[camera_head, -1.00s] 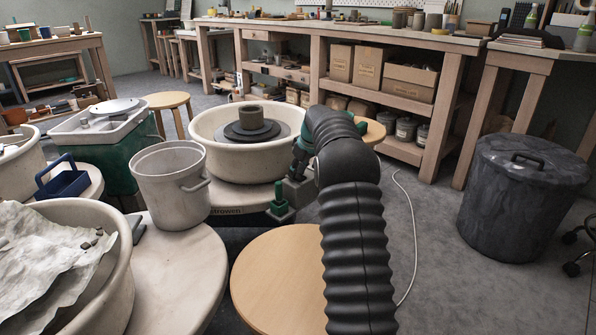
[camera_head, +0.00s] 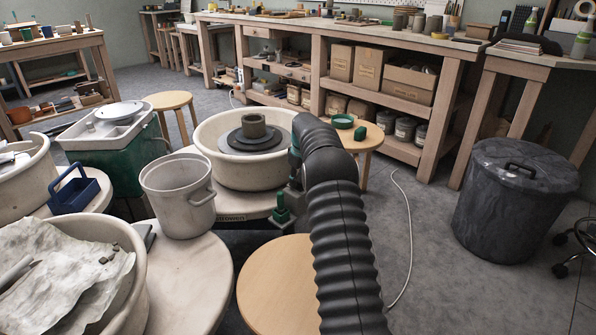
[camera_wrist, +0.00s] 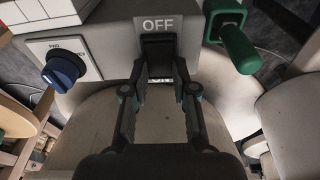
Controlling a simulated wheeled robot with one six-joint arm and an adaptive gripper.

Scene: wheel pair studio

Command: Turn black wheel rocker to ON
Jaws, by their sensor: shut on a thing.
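The black wheel rocker (camera_wrist: 158,51) sits in a grey panel (camera_wrist: 112,48) in the wrist view, under a printed "OFF" label. My gripper (camera_wrist: 160,80) comes from below, with its two fingers on either side of the rocker's lower part and shut on it. Pale lettering just below the rocker is partly hidden and cannot be read. The rocker's tilt is hard to tell. In the head view my black arm hides the gripper and the rocker. The wheel's cream basin (camera_head: 212,151) stands to the left of my arm, with a grey clay cylinder (camera_head: 253,126) on its wheel head.
In the wrist view, a blue knob (camera_wrist: 63,70) is left of the rocker and a green lever (camera_wrist: 239,48) is right. In the head view, a grey bucket (camera_head: 178,196) and round wooden stool (camera_head: 268,285) stand close by. Open floor lies right, before a black bin (camera_head: 512,205).

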